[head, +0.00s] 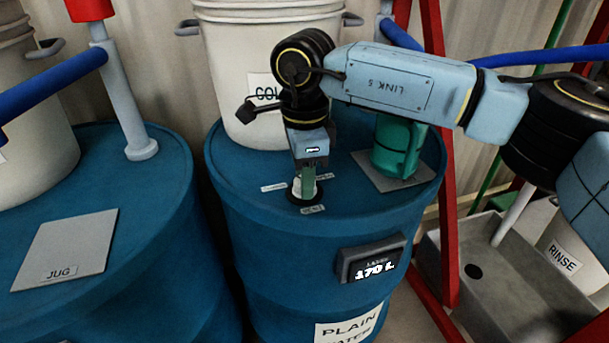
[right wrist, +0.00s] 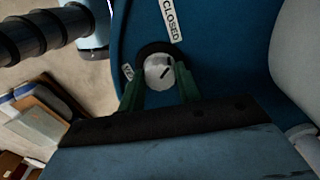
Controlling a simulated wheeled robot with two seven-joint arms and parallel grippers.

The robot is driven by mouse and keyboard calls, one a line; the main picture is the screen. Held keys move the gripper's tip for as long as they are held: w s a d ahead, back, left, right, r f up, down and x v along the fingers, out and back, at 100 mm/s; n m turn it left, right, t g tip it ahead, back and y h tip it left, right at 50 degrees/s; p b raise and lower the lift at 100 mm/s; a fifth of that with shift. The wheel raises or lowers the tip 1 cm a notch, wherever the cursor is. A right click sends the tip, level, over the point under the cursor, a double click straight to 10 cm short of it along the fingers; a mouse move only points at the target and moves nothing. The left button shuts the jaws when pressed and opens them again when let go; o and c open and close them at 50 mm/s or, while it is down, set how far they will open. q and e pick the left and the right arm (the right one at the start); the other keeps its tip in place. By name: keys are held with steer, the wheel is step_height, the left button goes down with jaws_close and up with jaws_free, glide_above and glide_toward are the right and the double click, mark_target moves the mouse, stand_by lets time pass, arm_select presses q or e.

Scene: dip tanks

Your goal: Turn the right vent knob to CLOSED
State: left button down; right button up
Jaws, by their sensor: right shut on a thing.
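The right vent knob (right wrist: 159,72) is a pale round knob with a short black mark, on a dark round base on top of the blue drum (head: 225,175). In the right wrist view the mark slants toward the upper right. A white CLOSED label (right wrist: 172,18) lies above the knob there, and a smaller label (right wrist: 128,72), not readable, lies to its left. My right gripper (head: 304,186) points down over the knob in the head view. Its green fingers are shut on the knob, one on each side. The fingers partly hide the knob in the head view. My left gripper is not in view.
A white bucket (head: 228,75) stands behind the knob on the drum. A green jug (head: 397,150) stands on a grey plate to the right. Another blue drum (head: 150,225) with a JUG plate (head: 66,250) is at left. A red frame (head: 450,230) and sink stand at right.

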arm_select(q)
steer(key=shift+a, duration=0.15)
arm_select(e)
steer(key=shift+n, duration=0.6)
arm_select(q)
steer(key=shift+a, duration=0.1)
arm_select(e)
steer(key=o, duration=1)
steer(key=shift+r, duration=0.1)
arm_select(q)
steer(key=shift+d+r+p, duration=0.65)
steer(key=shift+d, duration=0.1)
arm_select(e)
step_height(320, 180, up, 13)
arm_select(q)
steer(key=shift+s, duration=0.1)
